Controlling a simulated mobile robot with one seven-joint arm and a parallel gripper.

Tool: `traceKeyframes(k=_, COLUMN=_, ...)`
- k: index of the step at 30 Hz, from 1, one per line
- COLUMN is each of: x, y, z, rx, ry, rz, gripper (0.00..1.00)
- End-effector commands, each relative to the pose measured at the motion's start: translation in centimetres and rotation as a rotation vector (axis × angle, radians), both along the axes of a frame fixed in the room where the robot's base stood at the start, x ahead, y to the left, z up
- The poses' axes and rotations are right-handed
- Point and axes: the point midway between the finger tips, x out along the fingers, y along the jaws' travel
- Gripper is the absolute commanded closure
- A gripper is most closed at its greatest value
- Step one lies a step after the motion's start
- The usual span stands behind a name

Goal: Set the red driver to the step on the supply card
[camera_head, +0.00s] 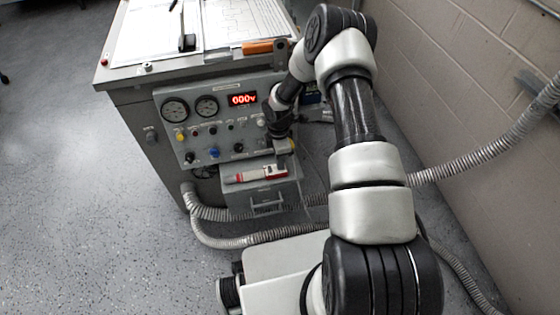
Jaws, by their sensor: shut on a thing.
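My gripper (279,135) is at the lower right of the grey supply panel (200,145), partly hidden by my own arm. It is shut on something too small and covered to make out. A small pale yellowish piece (284,146) shows beside the fingers; I cannot tell if it is the held thing. A red and white item (263,173), possibly the red driver, lies on the grey shelf below the panel, apart from the gripper. White printed sheets (245,22) lie on the cabinet top. I cannot tell which is the supply card, and no step is readable.
The panel has two round gauges (175,110), a red display (243,99) reading 000v, a blue knob (214,153) and several other knobs. An orange-handled tool (266,46) lies at the cabinet's top edge. Ribbed hoses (240,214) run below. Floor at left is clear.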

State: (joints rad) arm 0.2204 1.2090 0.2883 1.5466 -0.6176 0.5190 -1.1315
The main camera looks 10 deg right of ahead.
Motion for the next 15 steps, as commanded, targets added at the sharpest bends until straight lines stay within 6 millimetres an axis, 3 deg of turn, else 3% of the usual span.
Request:
traceKeyframes(k=3, x=0.05, y=-0.03, z=0.04, rx=0.000, ry=-0.001, rz=0.001, gripper=1.00)
traceKeyframes(k=4, x=0.05, y=-0.03, z=0.05, rx=0.000, ry=-0.001, rz=0.001, gripper=0.89)
traceKeyframes(k=7, x=0.04, y=-0.03, z=0.04, rx=0.000, ry=-0.001, rz=0.001, gripper=0.75)
traceKeyframes(k=15, x=0.02, y=-0.02, z=0.08, rx=0.000, ry=0.000, rz=0.002, gripper=0.75)
